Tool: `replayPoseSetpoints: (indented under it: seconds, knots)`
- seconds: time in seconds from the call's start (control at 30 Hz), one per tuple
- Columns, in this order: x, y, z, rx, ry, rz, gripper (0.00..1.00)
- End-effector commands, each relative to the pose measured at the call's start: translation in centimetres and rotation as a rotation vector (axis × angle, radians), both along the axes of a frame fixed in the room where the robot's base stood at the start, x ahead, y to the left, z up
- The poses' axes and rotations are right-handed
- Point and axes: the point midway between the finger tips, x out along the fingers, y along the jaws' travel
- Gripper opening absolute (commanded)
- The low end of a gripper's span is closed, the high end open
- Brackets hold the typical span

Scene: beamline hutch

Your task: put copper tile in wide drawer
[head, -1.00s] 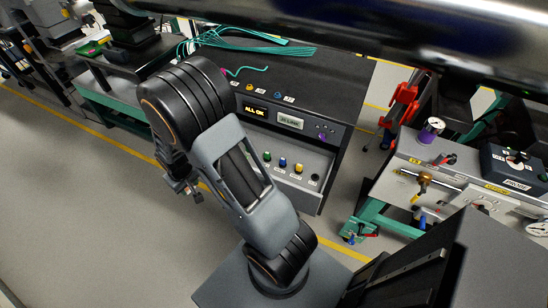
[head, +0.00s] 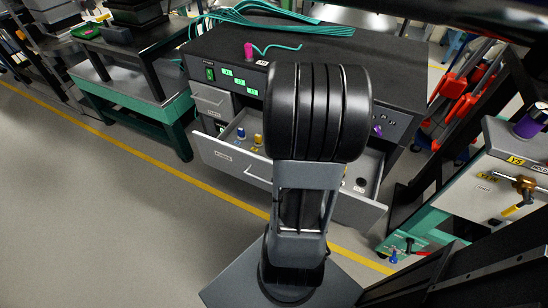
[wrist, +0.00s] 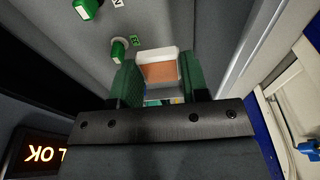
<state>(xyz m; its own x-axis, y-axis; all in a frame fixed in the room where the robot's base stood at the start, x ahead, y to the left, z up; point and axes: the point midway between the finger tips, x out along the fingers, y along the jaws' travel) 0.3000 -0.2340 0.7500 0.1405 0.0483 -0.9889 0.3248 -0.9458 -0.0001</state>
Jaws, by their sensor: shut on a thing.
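The copper tile (wrist: 160,73) shows in the wrist view as a copper-coloured face with a pale rim. My gripper (wrist: 159,82) is shut on it, with a green-padded finger at each side. In the head view my arm hides the gripper and tile. The wide drawer (head: 222,157) stands pulled out from the black-topped console, its grey front partly behind my arm. Blue and yellow knobs show inside it at the left, and a dark round piece at the right. In the wrist view, green knobs stand on a grey surface beyond the tile; I cannot tell the tile's height above it.
Smaller grey drawers (head: 212,99) sit at the console's left. A pink knob (head: 248,50) and teal cables (head: 270,25) lie on its top. A teal-framed bench (head: 130,90) stands left, and a cart with a purple-and-white roll (head: 531,121) stands right. The floor at the left is clear.

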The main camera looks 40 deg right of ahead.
Motion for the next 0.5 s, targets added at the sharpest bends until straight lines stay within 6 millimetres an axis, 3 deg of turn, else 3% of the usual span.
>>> replayPoseSetpoints:
  seconds: [0.33, 0.5]
  knots:
    - [7.8, 2.0, -4.0, 0.001, 0.001, 0.013, 0.19]
    - [10.1, 2.5, -6.8, 0.003, 0.002, 0.007, 0.19]
